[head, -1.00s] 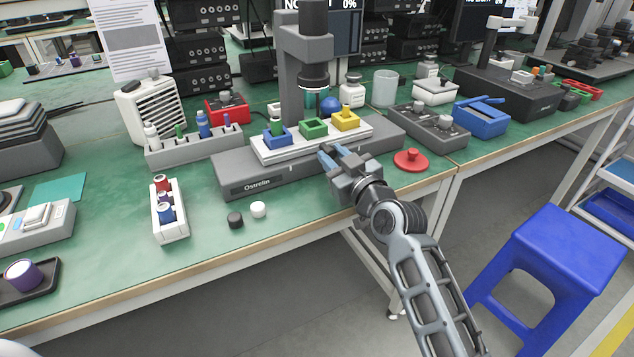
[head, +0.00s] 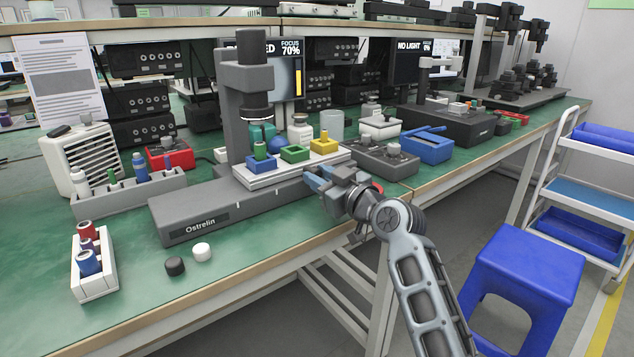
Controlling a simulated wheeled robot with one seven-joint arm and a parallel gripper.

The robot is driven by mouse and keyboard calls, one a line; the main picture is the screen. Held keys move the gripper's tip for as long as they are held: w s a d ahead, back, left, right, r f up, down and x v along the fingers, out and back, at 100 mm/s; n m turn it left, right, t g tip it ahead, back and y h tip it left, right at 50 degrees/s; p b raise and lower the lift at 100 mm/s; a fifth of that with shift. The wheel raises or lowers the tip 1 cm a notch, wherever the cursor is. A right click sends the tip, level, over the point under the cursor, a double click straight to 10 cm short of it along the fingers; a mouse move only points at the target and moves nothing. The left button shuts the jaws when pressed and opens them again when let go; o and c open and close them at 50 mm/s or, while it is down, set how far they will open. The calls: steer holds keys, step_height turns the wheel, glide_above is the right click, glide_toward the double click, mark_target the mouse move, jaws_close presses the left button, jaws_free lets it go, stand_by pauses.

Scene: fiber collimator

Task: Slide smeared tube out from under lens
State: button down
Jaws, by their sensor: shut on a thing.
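A grey microscope-like stand (head: 232,105) rises from a long grey base labelled Ostrelin. Its lens (head: 254,112) points down over a white sliding plate (head: 280,173). The plate carries a blue holder (head: 262,163) with a green tube (head: 260,150), a green holder (head: 295,154) that looks empty, and a yellow holder (head: 324,146) with a yellow tube (head: 324,135). The blue holder sits about below the lens. I cannot tell which tube is smeared. My gripper (head: 314,180) is shut at the plate's front right edge; the exact grip is hidden.
A screen (head: 285,72) behind reads FOCUS 70%. A white rack (head: 94,270) of tubes and black and white caps (head: 202,251) lie at front left. A grey box (head: 382,162) and blue tray (head: 427,147) stand right. A blue stool (head: 525,270) stands off the bench.

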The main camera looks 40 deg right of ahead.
steer(key=shift+d, duration=0.35)
steer(key=c, duration=1.2)
jaws_free()
steer(key=shift+d, duration=0.1)
steer(key=o, duration=0.4)
steer(key=shift+c, duration=0.2)
steer(key=s, duration=0.8)
